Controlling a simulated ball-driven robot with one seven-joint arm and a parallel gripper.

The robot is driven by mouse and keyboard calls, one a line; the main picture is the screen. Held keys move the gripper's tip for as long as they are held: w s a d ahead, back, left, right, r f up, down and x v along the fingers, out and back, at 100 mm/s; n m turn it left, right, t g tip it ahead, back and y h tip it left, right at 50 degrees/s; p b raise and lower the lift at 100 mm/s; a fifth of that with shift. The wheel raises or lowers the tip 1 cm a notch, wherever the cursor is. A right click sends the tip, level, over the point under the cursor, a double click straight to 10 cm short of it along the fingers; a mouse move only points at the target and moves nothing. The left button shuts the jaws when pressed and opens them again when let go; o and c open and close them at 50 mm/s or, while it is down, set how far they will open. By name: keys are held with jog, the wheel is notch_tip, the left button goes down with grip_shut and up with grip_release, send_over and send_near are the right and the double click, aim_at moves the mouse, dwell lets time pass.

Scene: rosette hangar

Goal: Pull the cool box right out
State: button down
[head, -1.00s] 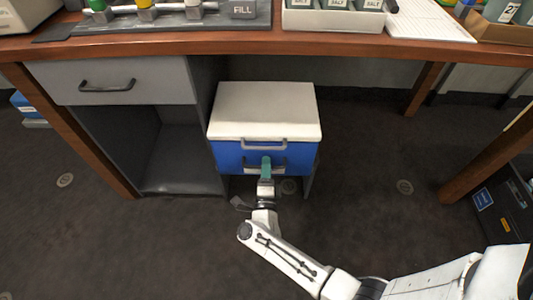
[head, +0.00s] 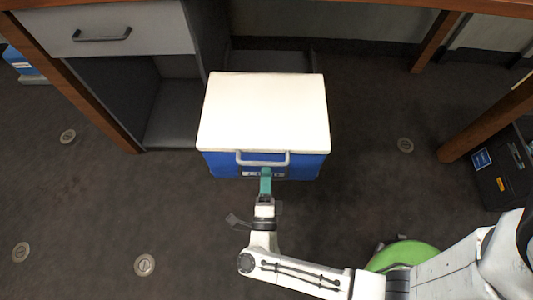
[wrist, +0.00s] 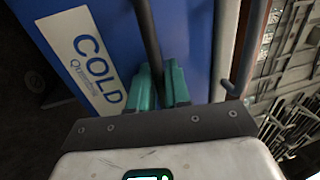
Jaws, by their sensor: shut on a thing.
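The cool box (head: 264,112) is blue with a white lid and stands upright on the floor in front of the dark bay (head: 270,58). A grey handle (head: 263,157) runs across the front of its lid. My gripper (head: 265,175) is at its front face, below that handle. In the wrist view my gripper's teal fingers (wrist: 161,85) are shut on a dark bar handle (wrist: 148,35) of the box. A white label (wrist: 82,58) reading "COLD" shows beside it on the blue wall. The box's back and underside are hidden.
A grey drawer unit (head: 105,35) with an open shelf stands left of the box. A wooden desk leg (head: 490,120) and a dark case (head: 505,170) are at the right. The floor (head: 100,220) at the front left is clear, with flat round floor plates.

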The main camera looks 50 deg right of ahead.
jog(key=r+b+v, duration=0.2)
jog(key=v, duration=0.9)
jog(key=shift+s+a+b, duration=0.2)
jog(key=shift+a+b, duration=0.1)
jog(key=c, duration=1.3)
grip_release()
jog(key=b+v, duration=0.1)
jog(key=v, duration=1)
jog(key=shift+b, duration=0.3)
jog(key=shift+d, duration=0.1)
